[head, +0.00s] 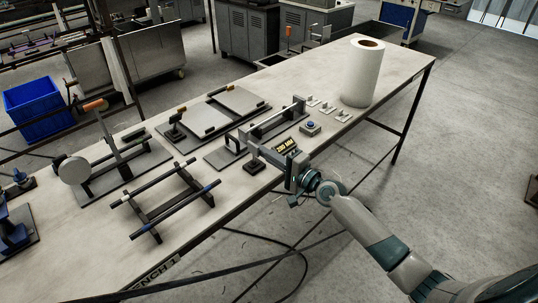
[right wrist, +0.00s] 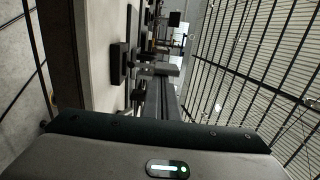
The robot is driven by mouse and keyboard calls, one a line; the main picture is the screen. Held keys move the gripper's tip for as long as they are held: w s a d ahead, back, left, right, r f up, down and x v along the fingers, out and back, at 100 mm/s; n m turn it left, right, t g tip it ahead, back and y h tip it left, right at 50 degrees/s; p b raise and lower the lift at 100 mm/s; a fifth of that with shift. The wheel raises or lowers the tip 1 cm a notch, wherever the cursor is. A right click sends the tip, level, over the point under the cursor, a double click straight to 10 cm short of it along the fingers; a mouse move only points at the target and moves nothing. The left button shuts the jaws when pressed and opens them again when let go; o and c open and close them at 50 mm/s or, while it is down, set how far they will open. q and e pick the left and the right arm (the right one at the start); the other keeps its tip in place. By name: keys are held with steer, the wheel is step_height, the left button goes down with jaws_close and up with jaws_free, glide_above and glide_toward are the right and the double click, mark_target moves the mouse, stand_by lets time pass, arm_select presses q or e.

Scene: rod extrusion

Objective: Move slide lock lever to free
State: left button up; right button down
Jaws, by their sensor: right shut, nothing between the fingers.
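My right gripper (head: 292,178) is shut and empty at the front edge of the bench, beside the near end of a grey slide rail (head: 266,152). A square black block (head: 253,167) sits just left of that rail; it also shows in the right wrist view (right wrist: 120,62). The rail runs away from the camera in the right wrist view (right wrist: 168,97). I cannot single out the slide lock lever or tell its position; the gripper and arm cover part of that spot. My left gripper is not in view.
A yellow-lettered display (head: 286,144) and a blue button box (head: 311,128) stand close behind the gripper. A large white roll (head: 362,72) stands at the far right. A rod frame (head: 164,202) lies at the left. The bench (head: 400,68) is bare near its far end.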

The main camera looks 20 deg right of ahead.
steer(key=n, duration=0.1)
steer(key=a+n, duration=0.1)
steer(key=n, duration=0.1)
steer(key=shift+s+r+p, duration=0.1)
steer(key=shift+r+p, duration=0.05)
steer(key=shift+p, duration=0.15)
steer(key=shift+s+a+r+n, duration=0.1)
steer(key=shift+s+a+n, duration=0.2)
steer(key=shift+n, duration=0.4)
steer(key=shift+a+n+p, duration=0.4)
steer(key=shift+a+n, duration=0.05)
steer(key=shift+n, duration=0.55)
